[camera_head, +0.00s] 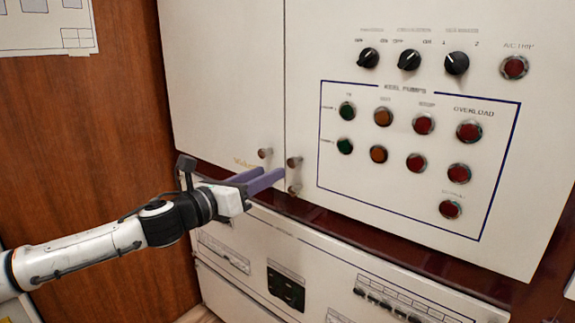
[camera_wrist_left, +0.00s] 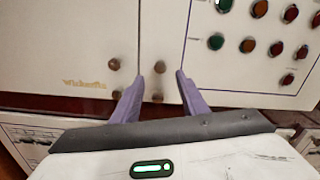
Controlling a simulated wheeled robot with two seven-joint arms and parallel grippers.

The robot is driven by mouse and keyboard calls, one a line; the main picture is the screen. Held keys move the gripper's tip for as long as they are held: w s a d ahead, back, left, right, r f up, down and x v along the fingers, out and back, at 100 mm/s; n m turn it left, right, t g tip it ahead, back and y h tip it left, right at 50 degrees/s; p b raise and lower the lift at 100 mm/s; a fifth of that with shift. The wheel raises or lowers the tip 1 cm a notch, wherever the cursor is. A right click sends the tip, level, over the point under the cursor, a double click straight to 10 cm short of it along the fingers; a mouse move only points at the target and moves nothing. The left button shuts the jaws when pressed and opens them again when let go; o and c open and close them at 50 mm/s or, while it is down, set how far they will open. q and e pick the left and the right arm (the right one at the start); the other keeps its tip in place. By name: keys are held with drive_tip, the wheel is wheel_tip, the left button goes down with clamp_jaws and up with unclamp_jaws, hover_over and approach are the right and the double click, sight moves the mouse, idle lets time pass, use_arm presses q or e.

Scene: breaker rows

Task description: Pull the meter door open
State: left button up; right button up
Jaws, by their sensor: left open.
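A pale cabinet front has a plain left door (camera_head: 225,75) with a brown knob (camera_head: 265,153) at its lower right corner. Across a vertical seam, the right panel (camera_head: 310,60) carries two knobs, an upper one (camera_head: 294,162) and a lower one (camera_head: 294,188). No label in view says which is the meter door. My left gripper (camera_head: 274,174) is open, its purple fingers pointing at the lower seam area. In the left wrist view, the right panel's upper knob (camera_wrist_left: 159,66) appears between the finger lines, just past the tips; contact is not visible. My right gripper is out of view.
The right panel also has black rotary switches (camera_head: 409,60) and several coloured buttons (camera_head: 382,117). A dark red ledge (camera_head: 400,272) runs below, above a lower cabinet (camera_head: 310,265) with switches. A wooden wall (camera_head: 85,140) stands at left.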

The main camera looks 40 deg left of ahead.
sight(291, 163)
use_arm(q)
drive_tip(key=shift+w+d+p, duration=0.2)
drive_tip(key=shift+w+p, duration=0.45)
drive_tip(key=shift+w, duration=1.5)
drive_tip(key=shift+w+d+p, duration=0.2)
drive_tip(key=shift+w+p, duration=0.45)
drive_tip(key=shift+w, duration=1.5)
drive_tip(key=shift+c, duration=0.2)
clamp_jaws()
